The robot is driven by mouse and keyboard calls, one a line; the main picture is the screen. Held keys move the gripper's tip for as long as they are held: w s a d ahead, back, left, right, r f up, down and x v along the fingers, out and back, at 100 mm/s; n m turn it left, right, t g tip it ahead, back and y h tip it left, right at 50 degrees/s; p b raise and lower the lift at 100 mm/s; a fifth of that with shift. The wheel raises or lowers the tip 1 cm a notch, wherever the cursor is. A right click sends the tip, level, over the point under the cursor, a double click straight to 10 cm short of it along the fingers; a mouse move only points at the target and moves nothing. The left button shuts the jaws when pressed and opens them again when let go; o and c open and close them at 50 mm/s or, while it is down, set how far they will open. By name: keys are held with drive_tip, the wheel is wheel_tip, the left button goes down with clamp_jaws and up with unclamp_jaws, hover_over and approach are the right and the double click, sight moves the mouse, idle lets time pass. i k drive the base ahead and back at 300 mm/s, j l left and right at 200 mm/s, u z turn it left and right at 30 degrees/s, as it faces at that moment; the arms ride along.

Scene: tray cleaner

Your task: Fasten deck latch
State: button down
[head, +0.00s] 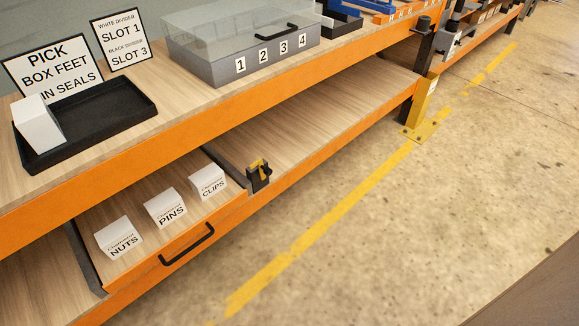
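The latch (258,176) is a black bracket with a yellow lever, on the lower shelf's front edge beside the right front corner of the deck. The yellow lever (258,165) points up; I cannot tell whether it engages the deck. The wooden deck (195,222) has an orange front edge and a black bar handle (187,245). Its front looks about in line with the shelf edge. My gripper is not in view.
The upper shelf overhangs the deck. It holds a black tray (110,125) with a white box (38,124), two signs and a grey numbered case (235,68) with a clear lid. A yellow post foot (419,131) stands farther right. The concrete floor (400,220) in front is clear.

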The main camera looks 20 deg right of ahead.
sight(263, 175)
drive_tip(key=l, duration=0.75)
drive_tip(key=i+l, duration=0.1)
drive_tip(key=l, duration=0.65)
